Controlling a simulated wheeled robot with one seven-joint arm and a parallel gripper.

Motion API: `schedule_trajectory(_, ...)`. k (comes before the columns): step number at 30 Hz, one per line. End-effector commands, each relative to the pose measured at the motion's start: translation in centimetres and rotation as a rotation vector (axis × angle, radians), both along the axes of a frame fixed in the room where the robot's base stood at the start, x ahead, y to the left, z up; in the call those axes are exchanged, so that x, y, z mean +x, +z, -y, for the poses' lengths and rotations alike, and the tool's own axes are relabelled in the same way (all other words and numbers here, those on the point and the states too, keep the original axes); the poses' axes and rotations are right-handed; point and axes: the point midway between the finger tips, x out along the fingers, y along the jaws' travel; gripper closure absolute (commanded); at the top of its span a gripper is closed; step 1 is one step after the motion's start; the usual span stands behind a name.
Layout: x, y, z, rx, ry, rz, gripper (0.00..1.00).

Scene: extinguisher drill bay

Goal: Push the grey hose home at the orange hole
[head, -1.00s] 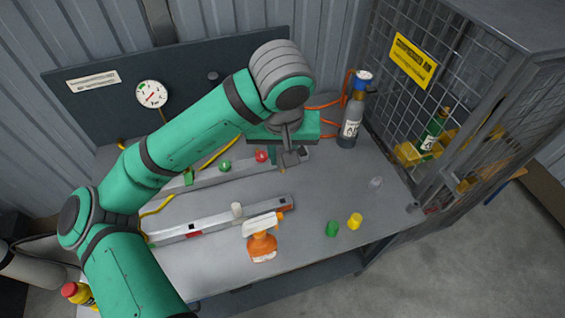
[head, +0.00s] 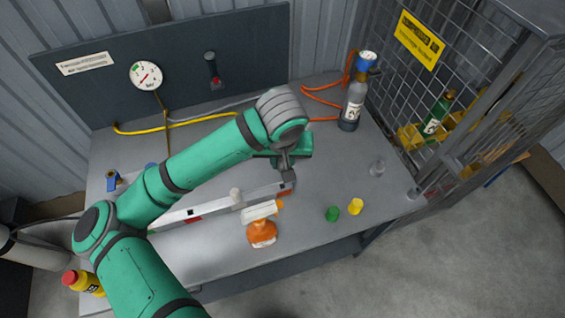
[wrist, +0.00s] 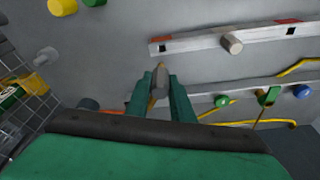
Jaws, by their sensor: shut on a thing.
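My gripper (head: 287,176) is over the right end of the near metal rail (head: 215,208). In the wrist view its two green fingers (wrist: 160,90) are shut on a grey cylindrical end with a tan tip, seemingly the grey hose's end (wrist: 160,78). A grey line, likely that hose, shows behind my arm (head: 220,108). The rail also shows in the wrist view (wrist: 195,43), with a dark square hole beside an orange mark (wrist: 161,47) at its left end. The held end appears short of this hole and apart from it. Its height above the rail cannot be told.
A pale round peg (wrist: 231,43) stands on the rail. An orange spray bottle (head: 262,233) is in front of it. Green (head: 332,214) and yellow (head: 355,206) caps are to the right. A grey bottle (head: 352,105) stands by the mesh cage (head: 440,85).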

Motion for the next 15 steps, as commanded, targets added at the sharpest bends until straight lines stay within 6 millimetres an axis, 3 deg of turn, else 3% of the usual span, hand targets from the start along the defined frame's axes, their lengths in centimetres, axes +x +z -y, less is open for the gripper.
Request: schedule_trajectory(15, 0.0, -3.7, 0.0, 0.001, 0.0, 0.001, 1.0)
